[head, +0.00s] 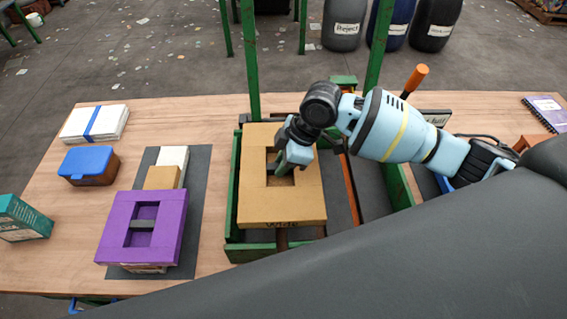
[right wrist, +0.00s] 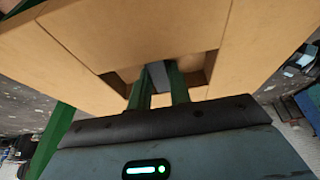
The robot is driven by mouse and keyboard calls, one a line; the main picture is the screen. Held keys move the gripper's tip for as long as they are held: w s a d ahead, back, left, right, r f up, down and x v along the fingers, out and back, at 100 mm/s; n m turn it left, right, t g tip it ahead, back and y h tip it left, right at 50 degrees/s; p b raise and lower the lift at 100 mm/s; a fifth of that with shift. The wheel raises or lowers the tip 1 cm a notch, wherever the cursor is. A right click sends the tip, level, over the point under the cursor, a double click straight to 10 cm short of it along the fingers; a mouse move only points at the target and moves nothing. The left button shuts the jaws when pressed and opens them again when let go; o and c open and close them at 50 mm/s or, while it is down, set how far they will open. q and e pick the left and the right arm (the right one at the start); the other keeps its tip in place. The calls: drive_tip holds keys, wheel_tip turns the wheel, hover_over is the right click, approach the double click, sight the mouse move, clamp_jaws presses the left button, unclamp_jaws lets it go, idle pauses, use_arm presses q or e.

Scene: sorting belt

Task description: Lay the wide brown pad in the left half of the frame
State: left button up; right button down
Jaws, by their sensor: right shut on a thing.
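The wide brown pad (head: 283,209), a flat block with a square opening and the word "Wide" on its front edge, is over the left half of the green frame (head: 250,251). My right gripper (head: 281,166) reaches into the opening from above and is shut on the pad. In the right wrist view its green fingers (right wrist: 160,92) go down into the opening of the pad (right wrist: 130,40). I cannot tell whether the pad touches the frame's floor. The frame's right half is partly hidden by my right arm. My left gripper is not in view.
A purple pad (head: 112,225) lies on a dark mat (head: 197,190) with a small brown box (head: 162,177) behind. A blue-lidded box (head: 88,160), white stack (head: 75,125) and teal box (head: 25,219) stand left. A green post (head: 251,60) rises behind the frame.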

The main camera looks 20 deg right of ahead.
sight(282, 183)
drive_tip(key=shift+a, duration=0.1)
drive_tip(key=shift+f+b, duration=0.4)
drive_tip(key=shift+f, duration=0.15)
drive_tip(key=shift+r, duration=0.15)
use_arm(q)
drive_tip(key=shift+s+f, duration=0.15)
drive_tip(key=shift+p, duration=0.3)
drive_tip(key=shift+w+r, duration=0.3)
